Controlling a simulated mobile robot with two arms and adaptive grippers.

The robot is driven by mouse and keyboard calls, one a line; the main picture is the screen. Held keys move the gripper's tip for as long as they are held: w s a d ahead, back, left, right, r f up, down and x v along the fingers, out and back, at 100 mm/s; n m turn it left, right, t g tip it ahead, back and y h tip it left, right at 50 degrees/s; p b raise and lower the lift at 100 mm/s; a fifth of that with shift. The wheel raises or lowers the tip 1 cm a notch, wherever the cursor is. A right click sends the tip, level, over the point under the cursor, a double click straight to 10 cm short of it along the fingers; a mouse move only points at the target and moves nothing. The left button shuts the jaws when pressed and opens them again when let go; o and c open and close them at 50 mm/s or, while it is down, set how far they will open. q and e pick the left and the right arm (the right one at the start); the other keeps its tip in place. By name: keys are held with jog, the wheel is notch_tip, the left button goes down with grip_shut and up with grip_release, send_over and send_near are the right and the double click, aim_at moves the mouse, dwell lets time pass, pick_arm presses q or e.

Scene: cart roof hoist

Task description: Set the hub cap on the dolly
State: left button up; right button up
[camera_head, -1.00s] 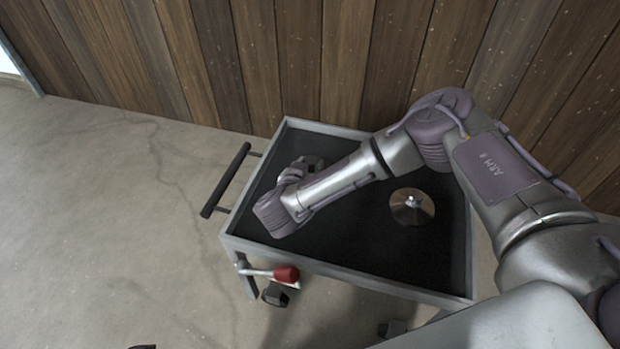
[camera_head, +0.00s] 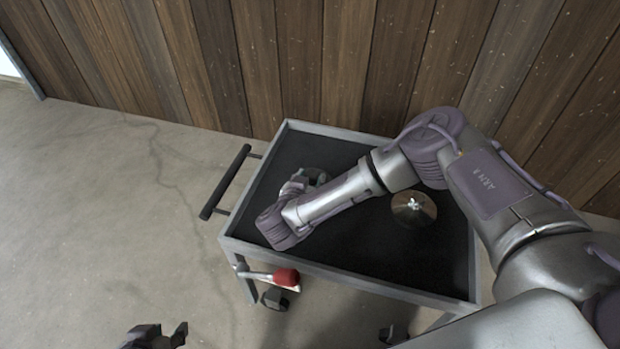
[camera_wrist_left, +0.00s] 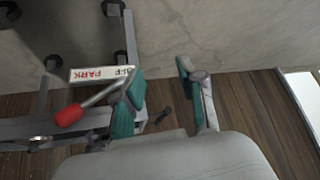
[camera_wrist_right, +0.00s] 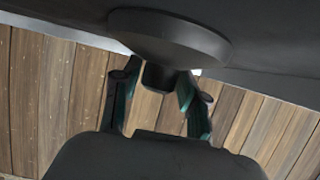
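The dolly (camera_head: 345,279) is a grey-framed cart with a black top. A round metal disc with a bright knob (camera_head: 421,215) lies on its right half. A second disc (camera_head: 318,171) is at the cart's left half, mostly hidden by my right gripper (camera_head: 318,181). I cannot tell which disc is the hub cap. In the right wrist view this dark disc (camera_wrist_right: 170,36) shows nearly edge-on, its stub between the fingers of my right gripper (camera_wrist_right: 158,82). The fingers look spread, with a gap on the left side. My left gripper (camera_head: 165,338) is open and empty, low beside the cart.
A red-handled lever (camera_head: 286,276) sits at the cart's front left corner; the left wrist view shows it by a PARK/OFF label (camera_wrist_left: 101,74). A black push handle (camera_head: 226,181) sticks out left. A plank wall (camera_head: 300,60) stands behind. Floor at left is clear.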

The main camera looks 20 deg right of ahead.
jog(key=shift+o, duration=0.9)
jog(key=shift+r, duration=0.1)
jog(key=p+v, duration=0.1)
jog(key=v, duration=0.4)
jog(key=shift+s+a+r, duration=0.15)
jog(key=shift+a+r, duration=0.05)
jog(key=p+v, duration=0.1)
jog(key=v, duration=0.5)
jog(key=shift+s+a, duration=0.1)
jog(key=shift+s, duration=0.1)
pick_arm(q)
jog(key=s+a+g, duration=0.1)
jog(key=s+g, duration=0.2)
jog(key=s, duration=0.3)
jog(key=shift+a+f+y, duration=0.25)
jog(key=shift+a+y, duration=0.15)
